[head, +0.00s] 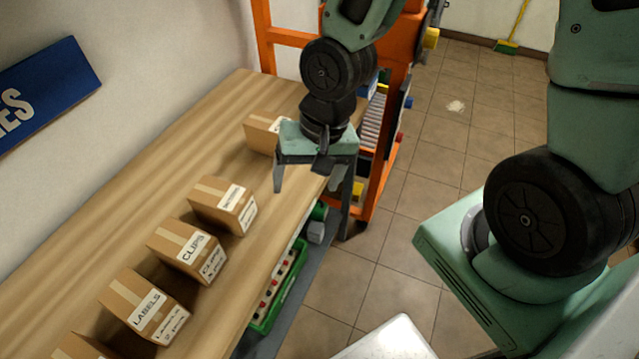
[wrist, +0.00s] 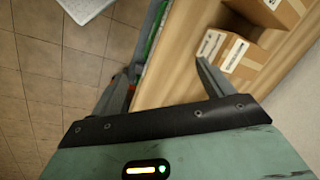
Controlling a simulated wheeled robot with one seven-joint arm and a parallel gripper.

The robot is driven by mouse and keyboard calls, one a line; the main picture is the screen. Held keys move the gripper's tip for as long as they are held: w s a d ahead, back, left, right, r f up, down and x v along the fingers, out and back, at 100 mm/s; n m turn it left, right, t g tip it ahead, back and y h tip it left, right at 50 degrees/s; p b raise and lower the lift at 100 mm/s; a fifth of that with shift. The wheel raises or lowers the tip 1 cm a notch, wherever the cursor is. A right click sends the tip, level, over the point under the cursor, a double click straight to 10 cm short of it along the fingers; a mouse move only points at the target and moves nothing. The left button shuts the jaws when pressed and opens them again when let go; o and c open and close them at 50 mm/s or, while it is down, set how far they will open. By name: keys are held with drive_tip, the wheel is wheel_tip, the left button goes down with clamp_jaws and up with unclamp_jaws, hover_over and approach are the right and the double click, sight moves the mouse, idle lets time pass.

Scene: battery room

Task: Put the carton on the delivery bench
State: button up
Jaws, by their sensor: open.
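Several brown cartons stand in a row on a wooden bench (head: 215,125) along the wall. One reads CLIPS (head: 187,250) and one reads LABELS (head: 145,306). A third carton (head: 224,205) has a label too small to read. Another carton (head: 262,133) is partly hidden behind my gripper (head: 311,186), and one more is cut off at the bottom left. I cannot tell which carton the task means or whether this is the delivery bench. My gripper is open and empty above the bench's right edge. The wrist view shows two cartons (wrist: 235,55) beyond one finger.
An orange rack (head: 383,150) with rollers stands past the bench's far end. A green crate (head: 281,287) sits on the shelf below the bench. A blue sign (head: 40,95) is on the wall.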

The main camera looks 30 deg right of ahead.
drive_tip(key=s+a+r+n+h, duration=0.2)
drive_tip(key=s+a+r+n, duration=0.1)
drive_tip(key=s+r+n, duration=0.7)
drive_tip(key=shift+a+r+n+g, duration=0.2)
drive_tip(key=shift+a+n+g, duration=0.1)
drive_tip(key=shift+n, duration=0.3)
idle(0.5)
